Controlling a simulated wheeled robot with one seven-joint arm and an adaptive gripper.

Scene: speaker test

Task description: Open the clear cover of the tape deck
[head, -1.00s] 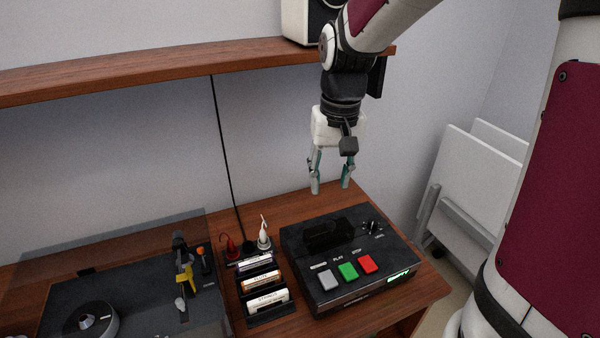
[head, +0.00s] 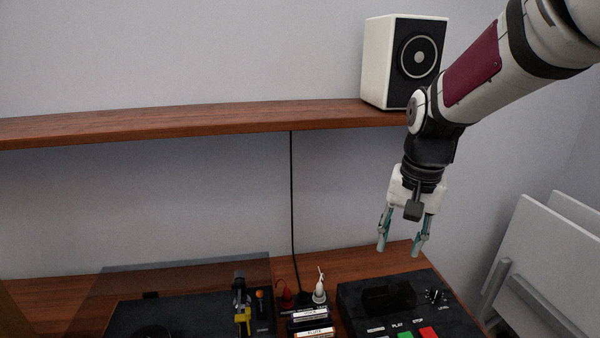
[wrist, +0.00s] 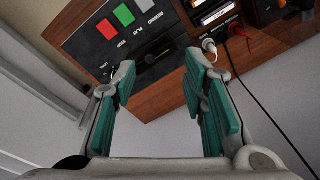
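The tape deck (head: 365,307) is a black box on the wooden desk, cut off by the bottom edge of the head view. A dark rectangular well (head: 388,297) is on its top, behind the buttons; I cannot clearly make out the clear cover there. In the wrist view the deck (wrist: 92,48) appears upside down at upper left, with red, green and grey buttons. My gripper (head: 400,250) hangs above and behind the deck, apart from it. Its teal fingers are spread with nothing between them, also in the wrist view (wrist: 160,82).
A wooden shelf (head: 200,124) with a white speaker (head: 376,62) is on the wall above. Left of the deck are cassettes (head: 312,333), a white plug (head: 319,290) and a red plug (head: 287,296). A turntable (head: 190,315) is farther left. White panels (head: 545,260) lean at right.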

